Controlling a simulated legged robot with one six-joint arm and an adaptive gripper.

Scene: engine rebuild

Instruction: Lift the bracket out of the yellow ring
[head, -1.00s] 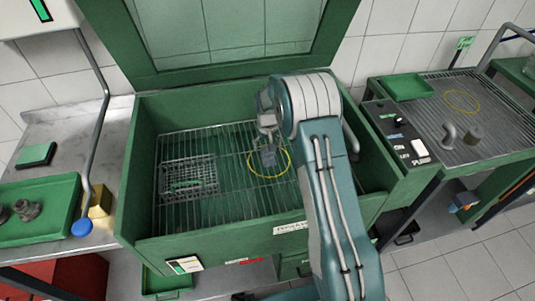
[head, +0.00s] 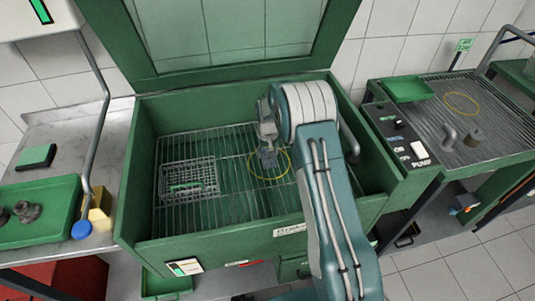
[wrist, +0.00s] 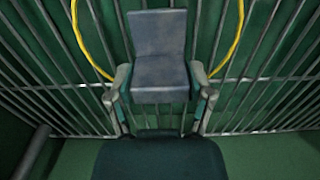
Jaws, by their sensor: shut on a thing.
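The bracket (wrist: 158,50) is a grey, L-shaped block. In the wrist view it sits between my two fingers, which press on its sides. My gripper (wrist: 160,88) is shut on it. In the head view the bracket (head: 268,158) is small and partly hidden by my gripper (head: 267,146), inside the outline of the yellow ring (head: 288,168). The yellow ring lies on the wire rack of the green washer cabinet and also shows behind the bracket in the wrist view (wrist: 235,45). Whether the bracket still touches the rack I cannot tell.
The wire rack (head: 225,208) has a wire basket (head: 215,190) on its left. The green cabinet's walls (head: 130,190) surround it, with the lid (head: 225,70) raised behind. Another bench at right holds a second yellow ring (head: 462,104). A green tray (head: 45,235) is at left.

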